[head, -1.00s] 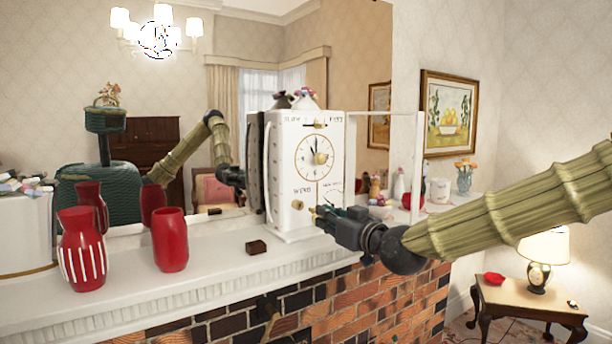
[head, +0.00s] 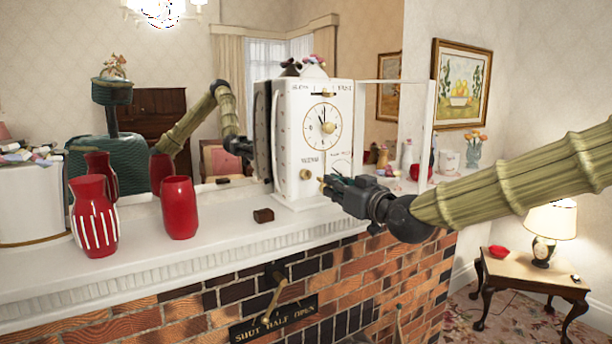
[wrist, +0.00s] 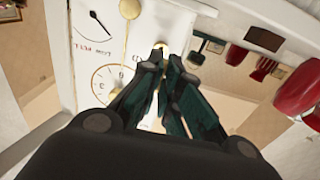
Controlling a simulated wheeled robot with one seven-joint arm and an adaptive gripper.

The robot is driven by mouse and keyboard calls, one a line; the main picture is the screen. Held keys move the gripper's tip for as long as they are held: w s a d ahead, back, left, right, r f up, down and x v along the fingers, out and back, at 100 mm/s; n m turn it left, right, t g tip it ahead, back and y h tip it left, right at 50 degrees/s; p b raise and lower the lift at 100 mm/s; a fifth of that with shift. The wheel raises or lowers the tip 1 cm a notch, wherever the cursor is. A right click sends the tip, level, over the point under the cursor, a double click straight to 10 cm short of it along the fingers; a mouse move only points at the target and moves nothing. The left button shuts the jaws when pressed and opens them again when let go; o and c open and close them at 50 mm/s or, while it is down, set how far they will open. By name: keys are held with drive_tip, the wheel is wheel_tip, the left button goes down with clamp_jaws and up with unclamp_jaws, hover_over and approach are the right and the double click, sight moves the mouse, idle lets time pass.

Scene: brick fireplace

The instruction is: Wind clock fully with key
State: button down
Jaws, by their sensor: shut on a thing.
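The white clock (head: 287,130) stands upright on the mantel, with a round dial (head: 322,127). Below it are a brass winding fitting (head: 306,174) by the WIND lettering and a small gauge (head: 342,168). My gripper (head: 328,183) is just right of that fitting, in front of the clock's lower front. In the wrist view, my gripper's fingers (wrist: 162,62) are closed together on a thin brass piece (wrist: 160,47), apparently the key, mostly hidden by the fingers. The gauge (wrist: 97,22) appears upside down there, its needle between LOW and FULL. I cannot tell whether the key touches the clock.
The clock's framed door (head: 430,130) stands open at right, near my arm. A small brown block (head: 263,215), a red vase (head: 180,208) and a striped red vase (head: 94,216) stand left on the mantel (head: 215,245). A mirror is behind.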

drive_tip(key=shift+w+a, duration=0.1)
drive_tip(key=shift+w, duration=0.05)
drive_tip(key=shift+x, duration=1.2)
drive_tip(key=shift+f+b, duration=0.1)
drive_tip(key=shift+b, duration=0.65)
idle(0.8)
drive_tip(key=shift+x, duration=1.55)
idle(1.0)
drive_tip(key=m, duration=0.3)
drive_tip(key=shift+m, duration=0.3)
drive_tip(key=shift+a+m, duration=0.1)
drive_tip(key=shift+m, duration=0.4)
